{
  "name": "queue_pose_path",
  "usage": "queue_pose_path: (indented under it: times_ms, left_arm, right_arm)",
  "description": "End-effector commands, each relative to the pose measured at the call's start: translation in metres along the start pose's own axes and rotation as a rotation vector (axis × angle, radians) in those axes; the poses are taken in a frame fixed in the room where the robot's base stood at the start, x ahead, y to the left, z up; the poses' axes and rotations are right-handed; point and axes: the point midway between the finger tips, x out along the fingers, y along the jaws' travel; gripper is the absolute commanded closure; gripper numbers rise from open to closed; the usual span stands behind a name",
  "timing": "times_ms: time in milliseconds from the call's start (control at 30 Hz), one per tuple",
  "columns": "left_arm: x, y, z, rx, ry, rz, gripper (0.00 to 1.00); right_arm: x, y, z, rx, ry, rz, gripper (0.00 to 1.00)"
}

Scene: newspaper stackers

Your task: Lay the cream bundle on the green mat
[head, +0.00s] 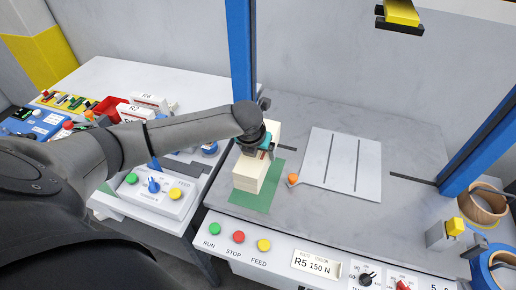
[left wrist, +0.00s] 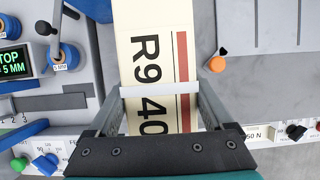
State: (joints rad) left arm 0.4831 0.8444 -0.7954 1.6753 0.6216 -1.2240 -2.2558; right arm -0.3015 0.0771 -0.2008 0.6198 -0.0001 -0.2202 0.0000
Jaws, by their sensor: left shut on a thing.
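The cream bundle (head: 247,172) is a block of stacked sheets. In the left wrist view the bundle (left wrist: 150,55) shows "R9" and "40" in black, a red stripe and a white band. My left gripper (head: 260,150) is shut on it from above, with one finger on each side near the band (left wrist: 160,95). The green mat (head: 262,200) lies on the grey bench. The bundle is over the mat, which shows in front and to the right of it. I cannot tell whether they touch. The mat does not show in the left wrist view. My right gripper is not in view.
A pale grooved plate (head: 342,165) lies right of the mat, with an orange knob (head: 293,179) at its near left corner. A button panel (head: 300,258) runs along the front edge. Blue posts (head: 241,50) flank the bench. A control box (head: 160,190) stands left.

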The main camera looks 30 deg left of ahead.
Motion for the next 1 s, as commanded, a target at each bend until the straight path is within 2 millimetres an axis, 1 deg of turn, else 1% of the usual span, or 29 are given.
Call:
queue_pose_path:
  times_ms: [33,233,400,500,1000]
  left_arm:
    - [-0.002,-0.001,0.003,-0.001,-0.008,-0.003,1.00]
    - [-0.002,-0.001,0.004,0.000,-0.007,-0.002,1.00]
    - [-0.005,-0.001,0.004,-0.001,-0.007,-0.002,1.00]
    - [0.009,-0.001,-0.001,-0.001,-0.007,-0.002,1.00]
    - [0.056,-0.001,-0.021,0.000,-0.007,-0.003,1.00]
  right_arm:
    - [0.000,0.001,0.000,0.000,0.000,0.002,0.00]
    - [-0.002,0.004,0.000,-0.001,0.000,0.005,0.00]
    - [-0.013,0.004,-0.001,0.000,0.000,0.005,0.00]
    - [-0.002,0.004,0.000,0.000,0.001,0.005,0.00]
    - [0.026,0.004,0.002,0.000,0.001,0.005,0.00]
